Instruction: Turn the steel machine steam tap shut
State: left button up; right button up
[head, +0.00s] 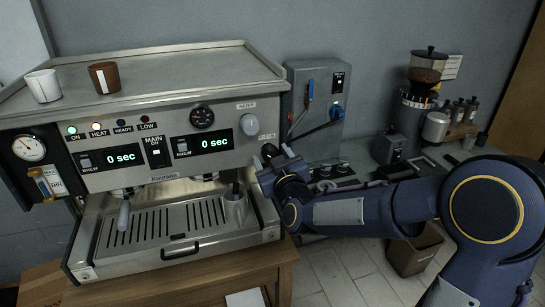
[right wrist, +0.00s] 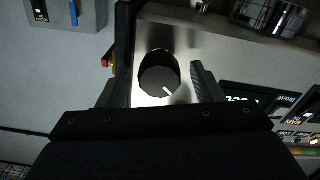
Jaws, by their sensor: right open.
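The steel espresso machine (head: 170,150) stands at the left in the head view. Its steam tap is a round black knob (head: 269,151) at the right end of its front, under a small label and below the light water knob (head: 248,120). My right gripper (head: 276,165) is at this tap. In the right wrist view the black knob (right wrist: 158,72) with a white pointer mark lies between the two fingers of my open right gripper (right wrist: 163,82). Gaps show between knob and fingers. The mark points down and right in that view. My left gripper is out of view.
A grey wall box (head: 316,98) with red and blue levers is behind the tap. A grinder (head: 424,75) and bottles stand on the counter at the right. Two cups, one white (head: 43,86) and one brown (head: 104,78), sit on the machine's top.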

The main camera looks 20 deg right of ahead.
jog(key=shift+c, duration=0.3)
jog(key=c, duration=0.9)
jog(key=shift+f+m+b, duration=0.15)
jog(key=shift+m+b, duration=0.35)
jog(key=shift+b, duration=0.4)
jog(key=shift+c, duration=0.2)
jog(key=m+b, duration=0.4)
jog(key=shift+d+m+b, duration=0.1)
jog(key=shift+m+b, duration=1.8)
jog(key=shift+m, duration=0.5)
